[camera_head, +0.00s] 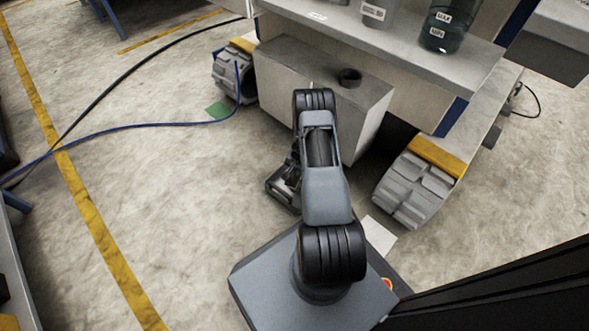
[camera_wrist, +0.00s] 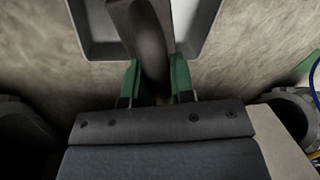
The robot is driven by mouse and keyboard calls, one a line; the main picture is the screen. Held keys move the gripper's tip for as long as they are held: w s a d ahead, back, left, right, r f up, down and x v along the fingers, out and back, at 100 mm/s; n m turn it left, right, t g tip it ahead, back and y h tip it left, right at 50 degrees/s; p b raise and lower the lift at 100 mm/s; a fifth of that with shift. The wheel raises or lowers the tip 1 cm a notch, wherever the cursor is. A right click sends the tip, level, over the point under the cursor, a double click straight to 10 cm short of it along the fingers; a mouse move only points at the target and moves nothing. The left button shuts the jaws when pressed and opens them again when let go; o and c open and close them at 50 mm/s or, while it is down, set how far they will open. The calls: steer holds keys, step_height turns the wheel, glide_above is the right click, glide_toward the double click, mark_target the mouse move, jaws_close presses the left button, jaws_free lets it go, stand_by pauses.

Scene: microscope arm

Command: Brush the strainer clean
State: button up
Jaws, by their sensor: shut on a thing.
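My gripper (camera_wrist: 155,80) has its two green fingers shut on a dark, curved handle (camera_wrist: 152,45) in the wrist view. The handle runs up to the top edge, where its far end is cut off. A pale grey frame-like shape (camera_wrist: 88,40) shows behind the handle; I cannot tell whether they are joined. In the head view my gripper (camera_head: 285,183) hangs low over the floor, left of my arm and partly hidden by it. I cannot make out a strainer for certain. A short dark round fitting (camera_head: 350,77) sits on top of a pale box ahead.
The pale box (camera_head: 300,75) stands under a grey shelf (camera_head: 400,30) with labelled containers (camera_head: 443,28). Tracked feet with yellow bands stand left (camera_head: 233,75) and right (camera_head: 408,190). A blue cable (camera_head: 120,127) crosses the floor at left. Open floor lies to the left.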

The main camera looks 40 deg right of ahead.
steer(key=shift+f, duration=0.15)
steer(key=shift+w+d+b, duration=0.3)
steer(key=shift+w+d, duration=0.05)
steer(key=shift+d, duration=0.25)
steer(key=shift+w+d+b, duration=0.3)
steer(key=shift+d, duration=0.3)
steer(key=shift+c, duration=0.3)
steer(key=shift+a, duration=0.1)
steer(key=shift+s+a+r, duration=0.15)
steer(key=shift+s+a, duration=0.2)
steer(key=shift+a, duration=0.2)
steer(key=shift+s+a+r, duration=0.1)
steer(key=shift+s+a, duration=0.2)
steer(key=shift+a, duration=0.25)
jaws_close()
steer(key=shift+w+d+f+b, duration=0.1)
steer(key=shift+w+d+b, duration=0.25)
steer(key=shift+d, duration=0.3)
steer(key=shift+w+d+b, duration=0.1)
steer(key=shift+w+d, duration=0.3)
steer(key=shift+d, duration=0.2)
